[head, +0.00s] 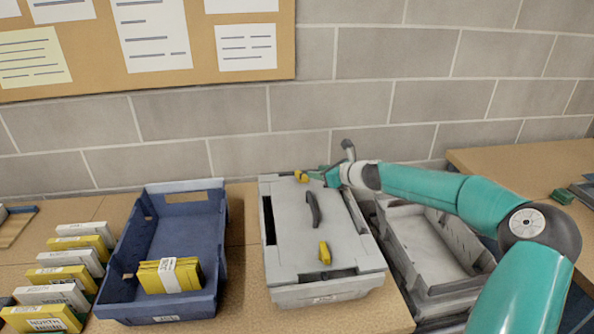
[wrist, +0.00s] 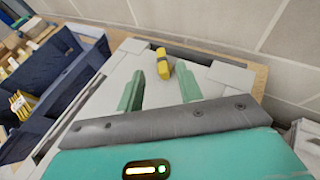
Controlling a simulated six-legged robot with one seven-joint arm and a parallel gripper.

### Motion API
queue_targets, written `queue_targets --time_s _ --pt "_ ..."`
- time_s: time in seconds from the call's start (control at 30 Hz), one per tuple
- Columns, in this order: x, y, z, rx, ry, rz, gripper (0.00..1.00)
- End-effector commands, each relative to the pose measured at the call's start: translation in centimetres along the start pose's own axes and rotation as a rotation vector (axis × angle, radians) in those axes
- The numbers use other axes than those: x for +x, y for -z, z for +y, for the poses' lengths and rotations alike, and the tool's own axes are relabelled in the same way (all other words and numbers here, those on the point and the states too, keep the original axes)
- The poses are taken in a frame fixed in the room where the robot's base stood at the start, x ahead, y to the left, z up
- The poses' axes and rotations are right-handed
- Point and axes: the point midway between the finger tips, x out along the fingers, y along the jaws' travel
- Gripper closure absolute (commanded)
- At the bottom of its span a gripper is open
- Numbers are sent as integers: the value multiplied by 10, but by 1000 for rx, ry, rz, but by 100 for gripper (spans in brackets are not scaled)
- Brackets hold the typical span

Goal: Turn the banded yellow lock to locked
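A grey lidded box (head: 290,225) stands on the bench with two yellow locks on its lid. The far lock (head: 302,176) lies near the back edge. In the wrist view this yellow lock (wrist: 162,65) shows a dark band across it. My gripper (head: 315,174) is just right of it, low over the lid. In the wrist view my gripper (wrist: 159,72) is open, with the lock between or just beyond its green fingertips; I cannot tell whether they touch. The near yellow lock (head: 325,252) sits by the front edge; no band is clear on it.
A dark handle (head: 313,209) rises mid-lid. A blue bin (head: 165,240) holding a yellow bundle (head: 168,275) stands left, with several yellow and white boxes (head: 65,275) beyond. A grey open bin (head: 440,245) stands right, under my arm. A block wall (head: 340,110) is behind.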

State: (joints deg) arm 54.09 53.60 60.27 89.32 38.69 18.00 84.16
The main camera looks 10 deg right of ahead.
Motion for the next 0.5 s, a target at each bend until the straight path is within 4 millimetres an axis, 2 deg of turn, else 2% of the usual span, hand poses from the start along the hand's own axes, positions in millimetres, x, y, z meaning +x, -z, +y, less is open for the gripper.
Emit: queue_targets --time_s 0.03,0.3,0.5 --pt "12 0 2 1 -4 -1 64" --pt "66 0 2 0 -3 -1 64" --pt "98 -1 0 1 -3 -1 64"
